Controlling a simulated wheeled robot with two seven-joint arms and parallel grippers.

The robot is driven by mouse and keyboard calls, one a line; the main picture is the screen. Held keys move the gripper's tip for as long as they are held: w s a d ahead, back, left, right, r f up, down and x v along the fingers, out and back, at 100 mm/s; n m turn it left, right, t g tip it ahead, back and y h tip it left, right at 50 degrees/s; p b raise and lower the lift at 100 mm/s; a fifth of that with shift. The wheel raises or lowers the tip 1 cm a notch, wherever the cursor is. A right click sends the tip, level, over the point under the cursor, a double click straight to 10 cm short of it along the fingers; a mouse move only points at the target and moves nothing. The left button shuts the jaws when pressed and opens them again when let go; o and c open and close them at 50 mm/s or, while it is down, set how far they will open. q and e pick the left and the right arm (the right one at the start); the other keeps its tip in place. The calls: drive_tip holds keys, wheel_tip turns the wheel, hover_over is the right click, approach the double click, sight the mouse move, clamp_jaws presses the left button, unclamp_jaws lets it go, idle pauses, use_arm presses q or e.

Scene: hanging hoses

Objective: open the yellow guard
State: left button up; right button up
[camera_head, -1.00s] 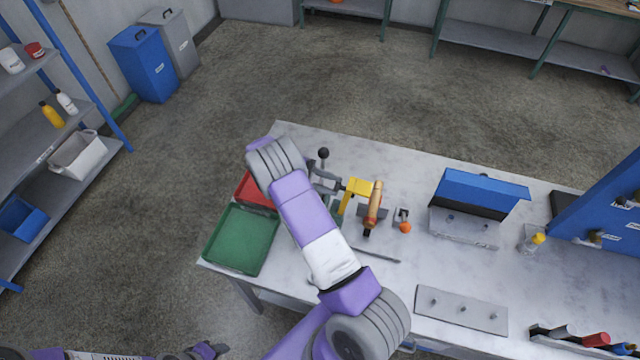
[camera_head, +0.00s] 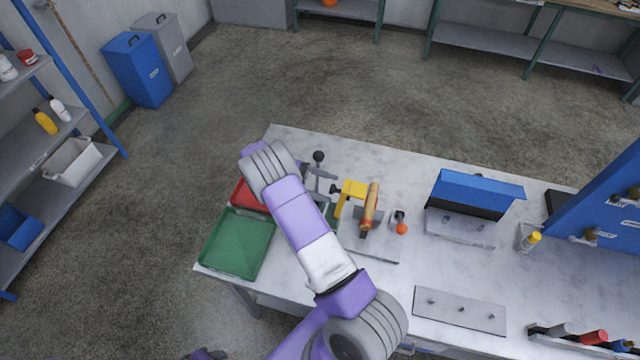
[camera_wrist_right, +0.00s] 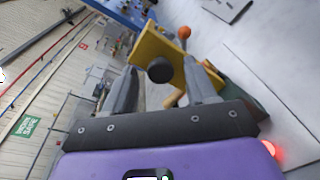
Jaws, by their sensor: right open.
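The yellow guard (camera_head: 352,189) stands on the bench beside a copper-coloured cylinder (camera_head: 370,204). In the right wrist view the guard (camera_wrist_right: 160,50) is a yellow plate just beyond my fingers. My right gripper (camera_head: 328,181) comes in from the left of the guard, its fingers pointing right toward it. In the right wrist view the right gripper (camera_wrist_right: 162,88) is open, and a black ball knob (camera_wrist_right: 160,69) shows between its fingertips. I cannot tell whether they touch it. Only a small dark part of my left arm shows at the bottom edge of the head view.
A green tray (camera_head: 238,244) and a partly hidden red tray (camera_head: 247,196) lie at the bench's left end. An orange knob (camera_head: 402,229) stands right of the guard. A blue-lidded box (camera_head: 476,195) stands farther right. A flat plate (camera_head: 459,311) lies in front.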

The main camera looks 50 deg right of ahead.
drive_tip(key=f+v, duration=0.1)
drive_tip(key=v, duration=0.6)
drive_tip(key=shift+w+r, duration=0.2)
drive_tip(key=shift+r, duration=0.3)
drive_tip(key=shift+a, duration=0.1)
